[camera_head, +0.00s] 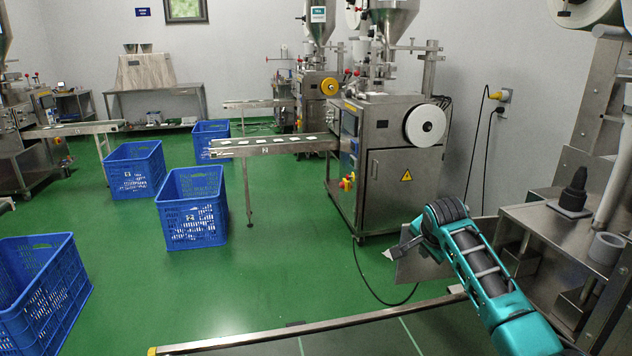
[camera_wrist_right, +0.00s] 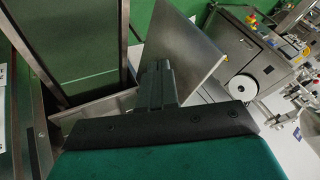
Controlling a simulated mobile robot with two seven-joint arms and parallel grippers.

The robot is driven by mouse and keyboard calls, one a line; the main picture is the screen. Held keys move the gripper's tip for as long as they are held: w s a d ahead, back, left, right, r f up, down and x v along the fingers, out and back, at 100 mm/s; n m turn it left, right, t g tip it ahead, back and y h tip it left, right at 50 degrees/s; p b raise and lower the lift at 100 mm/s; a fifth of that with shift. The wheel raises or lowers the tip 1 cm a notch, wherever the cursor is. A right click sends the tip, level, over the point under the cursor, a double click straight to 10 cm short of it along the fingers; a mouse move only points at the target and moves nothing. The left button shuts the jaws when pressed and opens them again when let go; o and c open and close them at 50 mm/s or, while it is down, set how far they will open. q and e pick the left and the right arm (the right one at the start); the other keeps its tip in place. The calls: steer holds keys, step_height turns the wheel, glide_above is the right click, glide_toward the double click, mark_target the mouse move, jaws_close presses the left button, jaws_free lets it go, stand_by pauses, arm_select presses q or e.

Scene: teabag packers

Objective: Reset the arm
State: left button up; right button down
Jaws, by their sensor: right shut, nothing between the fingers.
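My right arm (camera_head: 485,265) comes in from the lower right, teal with a dark wrist, over the near packing machine. My right gripper (camera_wrist_right: 157,72) is shut and empty; its dark fingers show in the wrist view beside a tilted grey metal plate (camera_wrist_right: 195,50). I cannot tell whether they touch the plate. In the head view the plate (camera_head: 422,264) is partly hidden behind my wrist. My left arm and left gripper are out of view.
The near machine (camera_head: 540,235) fills the right side. A conveyor rail (camera_head: 310,328) runs along the bottom. Blue crates (camera_head: 192,212) stand on the green floor at left and centre. Another packing machine (camera_head: 385,185) with its conveyor (camera_head: 270,145) stands behind. Open floor lies in the middle.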

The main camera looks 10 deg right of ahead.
steer(key=s+a+f+n+y, duration=0.1)
steer(key=s+a+f+n, duration=0.2)
steer(key=s+f, duration=0.1)
steer(key=s+a+f+n+t, duration=0.1)
steer(key=s+a+f+n, duration=0.2)
steer(key=s+f, duration=0.2)
steer(key=s+a+f+n+t+y, duration=0.1)
steer(key=s+a+f+n, duration=0.1)
steer(key=s+f, duration=0.3)
steer(key=shift+s+a+f+n+y, duration=0.15)
steer(key=shift+a+f, duration=0.1)
steer(key=shift+f, duration=0.3)
steer(key=shift+a+f+n+y, duration=0.1)
steer(key=shift+a+f, duration=0.1)
steer(key=shift+f, duration=0.3)
steer(key=shift+s+a+f+n+y, duration=0.15)
steer(key=shift+a+f, duration=0.1)
steer(key=shift+f, duration=0.3)
steer(key=s+a+n+t+y, duration=0.1)
steer(key=s+a+n, duration=0.2)
steer(key=s, duration=0.7)
steer(key=s+a+f+n+t+y, duration=0.1)
steer(key=s+a+n, duration=0.2)
steer(key=s, duration=0.7)
steer(key=shift+s+a+n, duration=0.15)
steer(key=shift+a+n, duration=0.2)
steer(key=shift+n, duration=0.15)
